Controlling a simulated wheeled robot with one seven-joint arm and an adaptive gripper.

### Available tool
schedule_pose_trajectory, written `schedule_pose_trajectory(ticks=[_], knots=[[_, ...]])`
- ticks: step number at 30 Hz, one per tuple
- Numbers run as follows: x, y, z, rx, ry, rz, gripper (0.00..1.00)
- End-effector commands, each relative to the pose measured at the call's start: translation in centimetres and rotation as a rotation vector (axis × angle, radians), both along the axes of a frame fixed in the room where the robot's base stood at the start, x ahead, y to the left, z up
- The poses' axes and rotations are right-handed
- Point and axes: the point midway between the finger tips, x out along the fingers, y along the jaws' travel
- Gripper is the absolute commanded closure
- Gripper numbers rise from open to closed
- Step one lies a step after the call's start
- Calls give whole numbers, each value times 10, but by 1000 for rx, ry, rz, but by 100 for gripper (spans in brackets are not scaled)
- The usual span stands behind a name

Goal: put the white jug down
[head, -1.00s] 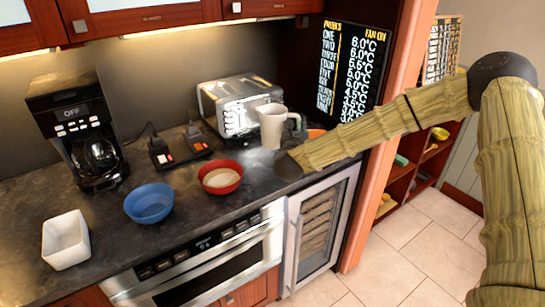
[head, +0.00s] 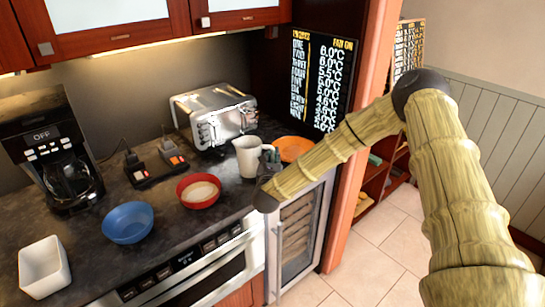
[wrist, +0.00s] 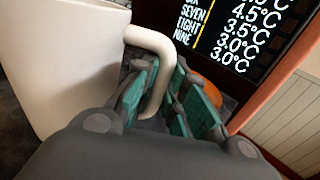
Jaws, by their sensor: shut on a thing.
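The white jug (head: 247,158) is at the right end of the dark counter, in front of the toaster, and looks nearly upright. In the wrist view its body (wrist: 65,65) fills the left side and its handle (wrist: 155,50) runs down between my teal fingers. My gripper (wrist: 165,88) is shut on that handle. In the head view my gripper (head: 268,163) is at the jug's right side, partly hidden behind my arm. I cannot tell whether the jug's base touches the counter.
An orange plate (head: 294,148) lies right of the jug. A red bowl (head: 198,195) and a blue bowl (head: 128,222) stand to its left, with a white square container (head: 44,270) farther left. The toaster (head: 217,120) is behind. Bare counter (head: 230,188) shows between red bowl and jug.

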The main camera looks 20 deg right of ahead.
Motion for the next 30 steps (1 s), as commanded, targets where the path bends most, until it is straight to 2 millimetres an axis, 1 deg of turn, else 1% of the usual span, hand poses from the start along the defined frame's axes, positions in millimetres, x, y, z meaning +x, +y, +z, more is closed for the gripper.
schedule_pose_trajectory(ticks=[4,15,16,18,19,30], knots=[[0,1,-8,0,-3,1,100],[1,1,-12,1,-4,1,100],[0,1,-12,0,-1,1,82],[0,1,-12,0,-1,1,69],[0,1,-12,0,-1,1,66],[0,1,-9,0,-1,1,66]])
